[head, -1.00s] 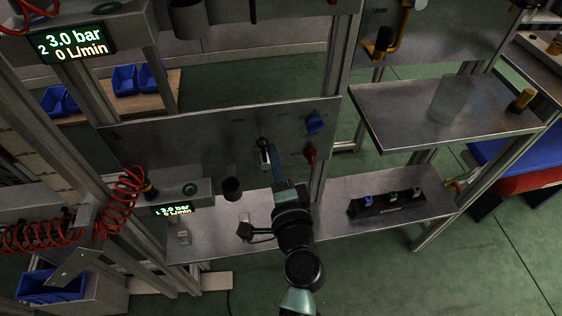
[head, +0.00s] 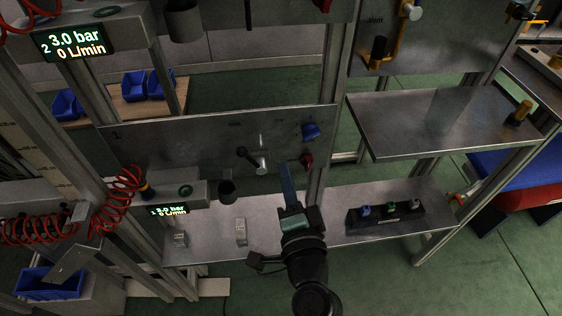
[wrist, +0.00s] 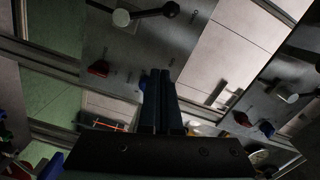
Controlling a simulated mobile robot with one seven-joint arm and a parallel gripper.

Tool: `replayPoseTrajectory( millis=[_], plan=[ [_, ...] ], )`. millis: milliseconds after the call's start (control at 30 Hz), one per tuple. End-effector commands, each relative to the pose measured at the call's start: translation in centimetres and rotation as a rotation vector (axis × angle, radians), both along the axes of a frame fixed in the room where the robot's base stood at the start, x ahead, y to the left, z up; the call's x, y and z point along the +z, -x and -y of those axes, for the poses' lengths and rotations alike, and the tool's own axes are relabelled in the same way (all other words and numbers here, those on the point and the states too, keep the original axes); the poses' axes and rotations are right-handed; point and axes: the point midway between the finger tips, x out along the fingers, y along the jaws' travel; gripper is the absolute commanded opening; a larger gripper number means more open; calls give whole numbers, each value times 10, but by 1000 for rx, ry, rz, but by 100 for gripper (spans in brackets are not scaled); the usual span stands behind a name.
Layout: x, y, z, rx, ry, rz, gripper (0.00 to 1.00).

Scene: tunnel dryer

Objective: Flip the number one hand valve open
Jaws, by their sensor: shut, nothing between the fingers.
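The number one hand valve is on the lower grey panel (head: 190,148). Its silver hub (head: 262,162) carries a black-knobbed lever (head: 243,153) that points left and slightly up in the head view. In the wrist view the silver hub (wrist: 121,18) and black lever knob (wrist: 170,9) show at the top edge. My gripper (head: 286,172) is shut and empty, right of the hub and apart from the lever. Its closed fingers (wrist: 160,80) point toward the panel in the wrist view. The unit 1 display (head: 168,211) reads 3.0 bar and 0 L/min.
A blue knob (head: 311,131) and a red knob (head: 306,160) stand out from the panel near my gripper. A black block with coloured buttons (head: 392,215) sits on the lower shelf. A second black lever (head: 248,14) hangs on the upper panel. A dark cup (head: 227,192) is left.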

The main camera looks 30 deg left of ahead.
Motion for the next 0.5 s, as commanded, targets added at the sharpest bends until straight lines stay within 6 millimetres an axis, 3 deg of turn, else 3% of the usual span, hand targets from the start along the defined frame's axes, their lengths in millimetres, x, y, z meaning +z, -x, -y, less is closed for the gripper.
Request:
replayPoseTrajectory(
  millis=[200, 500],
  plan=[
    [-1, 30, 23, -3, 1, -1, 0],
    [1, 42, 31, 0, 1, 1, 0]
  ],
)
